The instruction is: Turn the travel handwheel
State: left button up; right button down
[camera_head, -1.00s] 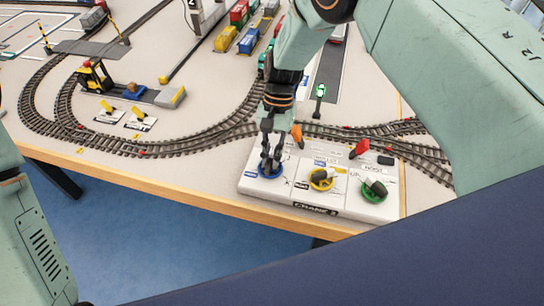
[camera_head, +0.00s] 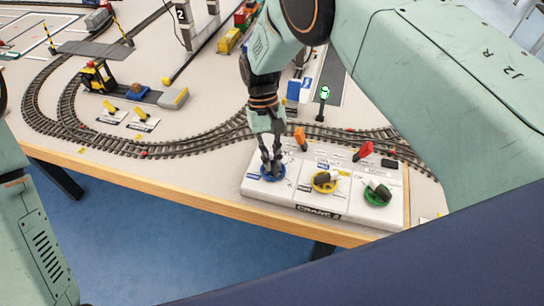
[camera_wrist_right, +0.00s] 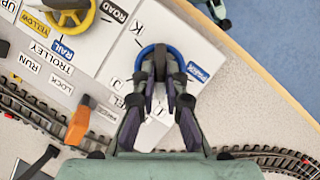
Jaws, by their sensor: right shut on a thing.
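The blue handwheel (camera_head: 272,177) sits at the left end of the white CRANE control box (camera_head: 318,212). It also shows in the right wrist view (camera_wrist_right: 147,50), beside a blue PARK label; no travel label is readable. My right gripper (camera_head: 272,166) reaches down into this wheel from above. In the wrist view the fingers (camera_wrist_right: 160,75) are shut on the grip inside the rim and hide most of it. A yellow handwheel (camera_head: 325,188) and a green handwheel (camera_head: 377,199) stand to its right in the head view. My left gripper is out of view.
An orange lever (camera_head: 300,136) and a red lever (camera_head: 363,151) stand behind the wheels on the box. Model rail track (camera_head: 190,142) runs close behind the box. The wooden table edge (camera_head: 190,199) lies in front, with blue floor beyond.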

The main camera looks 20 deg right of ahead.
jog(key=shift+w+r, duration=0.1)
dwell(0.3)
jog(key=c, duration=1.4)
grip_release()
jog(key=v, duration=1.1)
jog(key=shift+r, duration=0.45)
